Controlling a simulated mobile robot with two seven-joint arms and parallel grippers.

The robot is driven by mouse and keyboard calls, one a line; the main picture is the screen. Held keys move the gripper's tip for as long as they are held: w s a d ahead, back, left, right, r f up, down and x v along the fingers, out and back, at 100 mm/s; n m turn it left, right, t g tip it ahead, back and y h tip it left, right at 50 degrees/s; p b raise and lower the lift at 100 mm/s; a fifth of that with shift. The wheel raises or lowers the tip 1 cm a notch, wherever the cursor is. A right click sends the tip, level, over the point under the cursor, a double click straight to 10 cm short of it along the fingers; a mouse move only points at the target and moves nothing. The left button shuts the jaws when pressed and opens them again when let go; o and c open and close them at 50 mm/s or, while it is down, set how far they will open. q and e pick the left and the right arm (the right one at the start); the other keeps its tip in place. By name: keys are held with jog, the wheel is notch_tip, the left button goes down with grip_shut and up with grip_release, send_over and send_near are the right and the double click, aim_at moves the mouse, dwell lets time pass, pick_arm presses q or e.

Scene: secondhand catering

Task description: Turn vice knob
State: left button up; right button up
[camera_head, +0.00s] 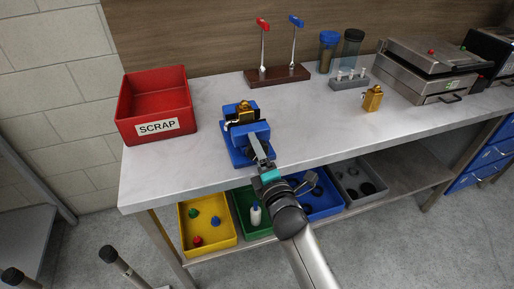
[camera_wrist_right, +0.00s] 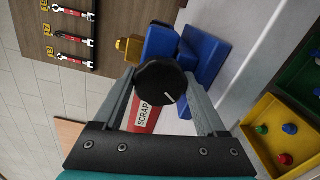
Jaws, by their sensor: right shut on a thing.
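The blue vice (camera_head: 236,155) stands near the front edge of the grey bench, with a brass part (camera_head: 244,113) at its top. The vice also shows in the right wrist view (camera_wrist_right: 204,52). Its knob (camera_wrist_right: 162,83) is round and black with a short white line on its face. My right gripper (camera_head: 259,148) reaches up to the front of the vice. In the wrist view its two fingers close on the knob from both sides. In the head view the gripper hides the knob. My left gripper is not in view.
A red SCRAP bin (camera_head: 155,105) stands left of the vice. Behind are a brown tool stand (camera_head: 277,75), two jars and a grey peg block (camera_head: 349,80). A second brass part (camera_head: 372,98) stands to the right. Coloured trays, including a yellow one (camera_head: 210,240), sit below the bench.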

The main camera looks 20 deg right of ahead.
jog(key=m+p, duration=0.1)
jog(key=m, duration=0.3)
jog(key=shift+s+f+m+p, duration=0.1)
jog(key=shift+f+m+p, duration=0.05)
jog(key=shift+m+p, duration=0.2)
jog(key=shift+s+m+p, duration=0.1)
jog(key=shift+m+p, duration=0.65)
jog(key=shift+m, duration=1.3)
jog(key=o, duration=1.3)
jog(key=shift+s, duration=0.1)
jog(key=s, duration=1)
jog(key=s+p, duration=0.1)
jog(key=s, duration=0.4)
jog(key=shift+d, duration=0.3)
